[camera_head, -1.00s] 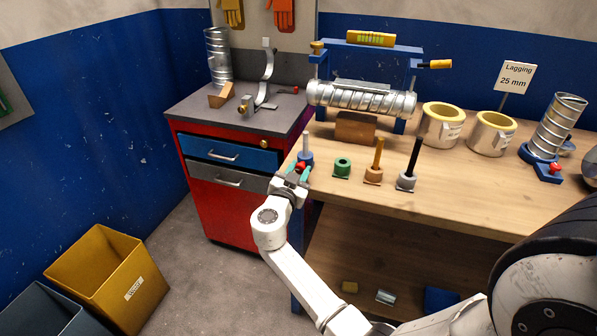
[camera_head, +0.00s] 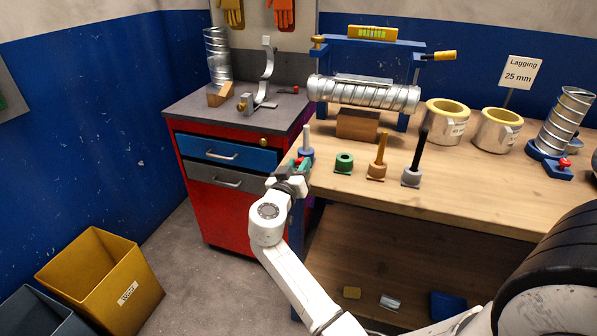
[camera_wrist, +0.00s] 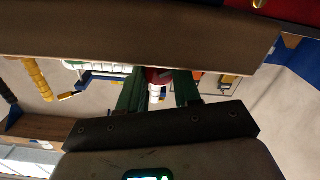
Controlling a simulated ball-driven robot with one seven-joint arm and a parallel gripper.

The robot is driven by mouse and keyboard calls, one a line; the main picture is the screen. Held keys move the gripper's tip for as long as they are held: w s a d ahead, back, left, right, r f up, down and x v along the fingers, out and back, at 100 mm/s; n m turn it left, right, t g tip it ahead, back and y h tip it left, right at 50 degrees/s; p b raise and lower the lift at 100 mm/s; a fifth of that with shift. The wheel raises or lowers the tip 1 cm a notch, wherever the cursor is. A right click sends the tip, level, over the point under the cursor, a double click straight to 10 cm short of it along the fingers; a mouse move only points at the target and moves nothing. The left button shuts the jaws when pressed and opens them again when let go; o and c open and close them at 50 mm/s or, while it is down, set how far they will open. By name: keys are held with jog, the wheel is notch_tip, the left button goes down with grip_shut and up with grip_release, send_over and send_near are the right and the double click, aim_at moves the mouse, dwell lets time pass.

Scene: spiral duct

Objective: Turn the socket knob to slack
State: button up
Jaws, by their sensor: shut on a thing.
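The blue socket (camera_head: 307,153) with a pale upright peg (camera_head: 306,136) stands at the left front corner of the bench. A small red knob (camera_head: 299,162) is at its near side. My gripper (camera_head: 299,169) reaches up to it from the front, with its green fingers on the knob. In the wrist view, the red knob (camera_wrist: 157,76) shows between the two green fingers of my gripper (camera_wrist: 158,92), with a white part below it. The fingers are shut on the knob and hide part of it. The knob's turn mark cannot be made out.
A spiral duct (camera_head: 365,94) lies behind over a wooden block (camera_head: 357,124). A red cabinet (camera_head: 222,218) stands close on the left.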

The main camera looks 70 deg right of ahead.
jog(key=shift+n, duration=0.6)
jog(key=o, duration=1.1)
jog(key=shift+c, duration=0.2)
